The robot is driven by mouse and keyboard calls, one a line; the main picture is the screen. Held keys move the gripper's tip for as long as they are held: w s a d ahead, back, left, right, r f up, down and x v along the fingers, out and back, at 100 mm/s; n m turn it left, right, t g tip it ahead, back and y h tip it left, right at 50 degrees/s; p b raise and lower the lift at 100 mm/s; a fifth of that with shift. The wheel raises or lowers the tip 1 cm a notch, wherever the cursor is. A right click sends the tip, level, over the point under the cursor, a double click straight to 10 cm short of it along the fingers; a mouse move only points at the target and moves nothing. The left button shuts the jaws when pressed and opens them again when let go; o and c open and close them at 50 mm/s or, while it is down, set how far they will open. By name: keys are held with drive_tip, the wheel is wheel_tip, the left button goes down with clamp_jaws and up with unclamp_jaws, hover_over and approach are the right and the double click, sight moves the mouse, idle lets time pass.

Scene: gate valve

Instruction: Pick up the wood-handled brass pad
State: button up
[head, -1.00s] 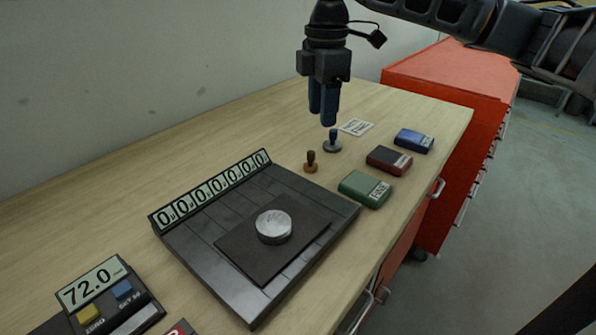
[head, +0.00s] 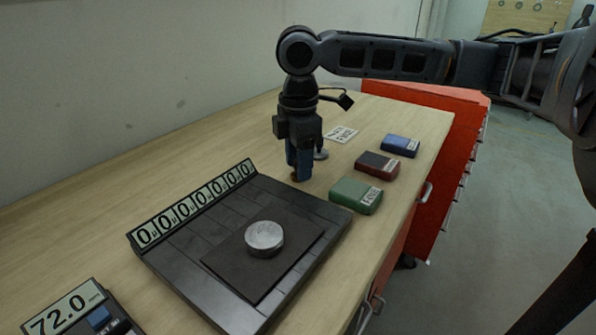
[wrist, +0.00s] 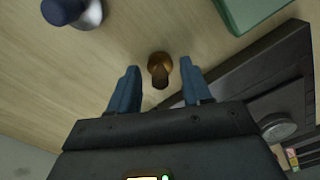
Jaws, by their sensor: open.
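The wood-handled brass pad (wrist: 160,68) stands on the wooden bench, its brown handle pointing toward the wrist camera. In the head view it is mostly hidden behind my fingers; only a brown sliver (head: 296,179) shows. My gripper (head: 299,172) points down over it. In the wrist view my gripper (wrist: 158,80) is open, with one blue finger on each side of the pad and visible gaps. I cannot tell how far the fingertips are above the bench. A blue-handled steel pad (wrist: 84,12) stands nearby, partly hidden behind my fingers in the head view (head: 321,154).
A dark plate device with a number display (head: 193,205) and a silver disc (head: 264,238) lies just in front. Green (head: 355,196), red (head: 378,165) and blue (head: 400,146) boxes stand to the right. A white label card (head: 340,135) lies behind.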

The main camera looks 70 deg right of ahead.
drive_tip(key=shift+f, duration=0.1)
drive_tip(key=shift+c, duration=0.2)
clamp_jaws()
idle(0.5)
drive_tip(key=shift+r, duration=0.6)
wheel_tip(320, 180, up, 3)
drive_tip(key=shift+f, duration=0.15)
drive_tip(key=s+d+r+b, duration=0.1)
drive_tip(key=s+d+r, duration=0.2)
drive_tip(key=d+r, duration=0.4)
drive_tip(key=d, duration=0.4)
drive_tip(key=shift+s, duration=0.4)
drive_tip(key=shift+r, duration=0.1)
